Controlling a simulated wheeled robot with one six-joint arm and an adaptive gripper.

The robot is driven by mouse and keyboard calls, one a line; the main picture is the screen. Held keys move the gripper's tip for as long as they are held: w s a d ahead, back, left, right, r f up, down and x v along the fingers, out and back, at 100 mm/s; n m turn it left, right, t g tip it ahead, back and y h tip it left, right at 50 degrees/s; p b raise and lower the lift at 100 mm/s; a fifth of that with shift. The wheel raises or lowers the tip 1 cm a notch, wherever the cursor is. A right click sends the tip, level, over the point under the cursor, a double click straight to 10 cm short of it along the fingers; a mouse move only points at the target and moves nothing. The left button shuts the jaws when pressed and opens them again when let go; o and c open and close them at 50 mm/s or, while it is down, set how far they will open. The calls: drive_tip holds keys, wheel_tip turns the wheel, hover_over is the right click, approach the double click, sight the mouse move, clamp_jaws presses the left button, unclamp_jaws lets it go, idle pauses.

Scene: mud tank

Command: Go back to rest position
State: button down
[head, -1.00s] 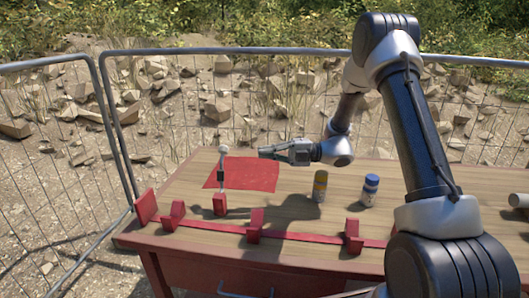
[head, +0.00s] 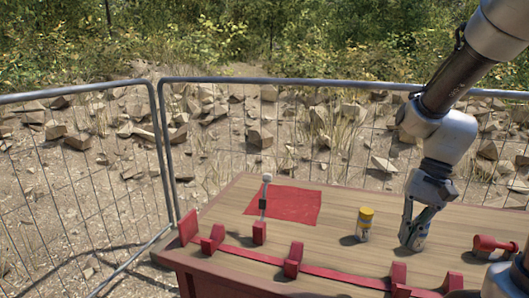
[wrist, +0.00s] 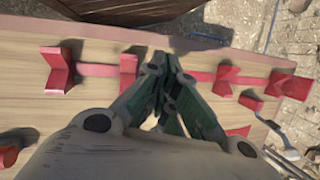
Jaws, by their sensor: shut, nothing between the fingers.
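My gripper (head: 412,240) points down above the wooden table on the right side of the head view, to the right of a yellow-capped bottle (head: 364,224). Its fingers are closed together with nothing between them. In the wrist view the fingers (wrist: 165,70) meet in front of the red rail. No blue-capped bottle shows in the head view now; it may be hidden behind my gripper.
The table (head: 335,245) carries a red mat (head: 290,205), a small stand with a white ball on top (head: 264,205), a red rail with upright holders (head: 293,260) and a red tool (head: 492,245). A wire fence (head: 160,130) stands behind the table.

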drive_tip(key=s+d+r+n+t+h, duration=0.3)
drive_tip(key=s+d+r+n+t, duration=0.1)
drive_tip(key=r, duration=0.7)
drive_tip(key=s+n+t, duration=0.1)
drive_tip(key=s+t, duration=0.1)
drive_tip(key=s, duration=0.1)
drive_tip(key=shift+d+r+t+h, duration=0.3)
drive_tip(key=shift+r, duration=0.05)
